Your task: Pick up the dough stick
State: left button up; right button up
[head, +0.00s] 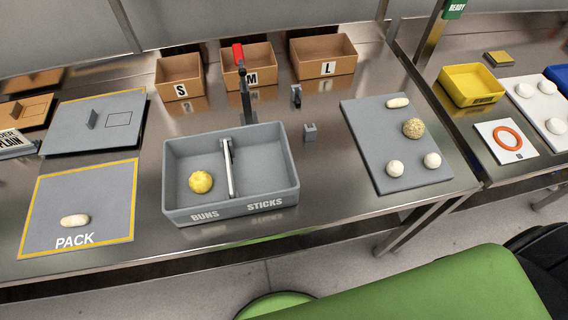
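One pale dough stick (75,220) lies on the yellow-bordered PACK mat (90,188) at the left front. Another short, pale stick-shaped piece (398,102) lies at the far edge of the grey board (375,140) on the right. The grey divided bin (265,209) stands between them. Its BUNS side holds a round yellowish bun (201,182), and its STICKS side looks empty. Neither of my grippers is in view.
Cardboard boxes S (180,78), M (240,68) and L (322,56) stand at the back. A red-topped post (245,90) rises behind the bin. The board also holds a seeded ball (413,128) and two white balls (396,168). A yellow bin (472,85) stands right.

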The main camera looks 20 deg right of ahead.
aim_at(76, 219)
jog(key=u, duration=1.4)
